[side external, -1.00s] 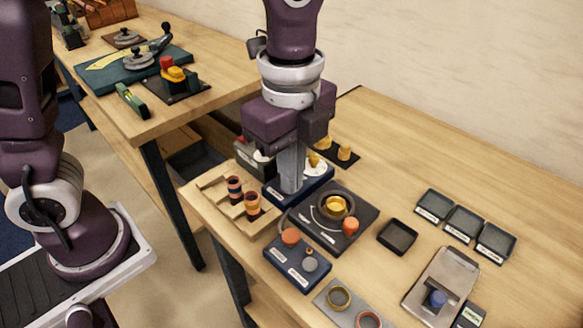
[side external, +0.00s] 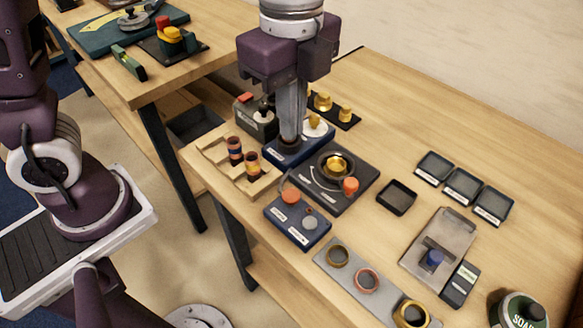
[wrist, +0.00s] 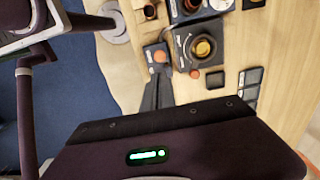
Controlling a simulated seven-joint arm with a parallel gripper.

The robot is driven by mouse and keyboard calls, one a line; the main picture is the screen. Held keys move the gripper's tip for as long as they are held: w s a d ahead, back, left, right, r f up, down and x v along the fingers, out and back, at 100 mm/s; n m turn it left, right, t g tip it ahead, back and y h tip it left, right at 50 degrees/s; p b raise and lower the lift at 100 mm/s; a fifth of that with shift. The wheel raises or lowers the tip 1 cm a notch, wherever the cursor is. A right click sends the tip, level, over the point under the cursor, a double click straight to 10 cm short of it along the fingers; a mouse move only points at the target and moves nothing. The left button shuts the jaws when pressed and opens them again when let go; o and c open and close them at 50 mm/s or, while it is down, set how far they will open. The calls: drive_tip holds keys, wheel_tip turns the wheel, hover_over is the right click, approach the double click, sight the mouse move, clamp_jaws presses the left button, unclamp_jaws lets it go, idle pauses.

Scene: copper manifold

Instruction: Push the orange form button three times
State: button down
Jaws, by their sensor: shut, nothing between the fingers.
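Several orange buttons show, and I cannot read which one is labelled form. One (side external: 291,195) stands on a small blue box at the table's front edge; the wrist view shows it too (wrist: 159,56). Another orange button (side external: 351,185) sits at the corner of the black plate with the brass dome; it also shows in the wrist view (wrist: 195,74). My gripper (side external: 290,140) is shut and empty, pointing down. In the side view its tip overlaps a blue base behind the black plate. In the wrist view my fingers (wrist: 157,78) end just below the small blue box. I see no contact with any button.
A wooden rack (side external: 225,160) with striped cylinders stands left of the black plate (side external: 335,205). A black tray (side external: 397,197), a row of trays (side external: 463,187) and a grey ring strip (side external: 340,278) lie to the right. The table's back right is clear.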

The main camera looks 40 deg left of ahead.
sight(291, 195)
wheel_tip(291, 195, down, 14)
idle(0.5)
drive_tip(key=shift+f, duration=0.1)
drive_tip(key=shift+f, duration=0.95)
wheel_tip(291, 195, up, 14)
drive_tip(key=shift+r, duration=0.1)
